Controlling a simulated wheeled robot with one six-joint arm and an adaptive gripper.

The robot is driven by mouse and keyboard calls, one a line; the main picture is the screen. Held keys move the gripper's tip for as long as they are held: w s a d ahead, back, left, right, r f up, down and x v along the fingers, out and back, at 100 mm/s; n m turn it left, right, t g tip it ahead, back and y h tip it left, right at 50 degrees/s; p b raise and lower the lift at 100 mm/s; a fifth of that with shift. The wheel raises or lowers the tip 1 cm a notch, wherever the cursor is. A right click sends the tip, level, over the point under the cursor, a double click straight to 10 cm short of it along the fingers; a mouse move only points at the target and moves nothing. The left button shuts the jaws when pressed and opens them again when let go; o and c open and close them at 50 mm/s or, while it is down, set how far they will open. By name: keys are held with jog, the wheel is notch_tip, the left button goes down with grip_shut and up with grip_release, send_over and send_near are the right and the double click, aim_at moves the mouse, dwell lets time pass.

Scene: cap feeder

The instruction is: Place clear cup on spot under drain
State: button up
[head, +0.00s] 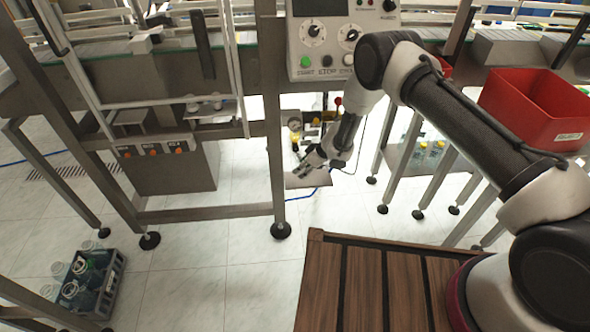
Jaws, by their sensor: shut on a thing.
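My gripper (308,168) reaches down past the control box, low in the middle of the head view. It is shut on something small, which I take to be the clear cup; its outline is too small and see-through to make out. The gripper is just above or at a small flat grey plate (309,181) near the floor. An air unit with a yellow-rimmed gauge (295,123) is mounted just above and behind the gripper. The drain and the exact spot below it are not clear, partly hidden by my gripper and wrist.
A steel machine leg (276,170) stands just left of the gripper. A control box (325,45) hangs above. A red bin (535,108) sits on a stand at right. A dark crate (110,285) with clear containers is on the floor at lower left. A blue hose crosses the floor.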

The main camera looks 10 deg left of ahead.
aim_at(295, 177)
jog(key=a+f, duration=0.1)
jog(key=w+a+f, duration=0.1)
jog(key=a, duration=0.1)
jog(key=shift+a+f, duration=0.2)
jog(key=shift+f, duration=0.05)
jog(key=shift+a+f, duration=0.15)
jog(key=shift+f, duration=0.15)
jog(key=o, duration=0.8)
jog(key=v, duration=1.2)
jog(key=shift+w, duration=0.1)
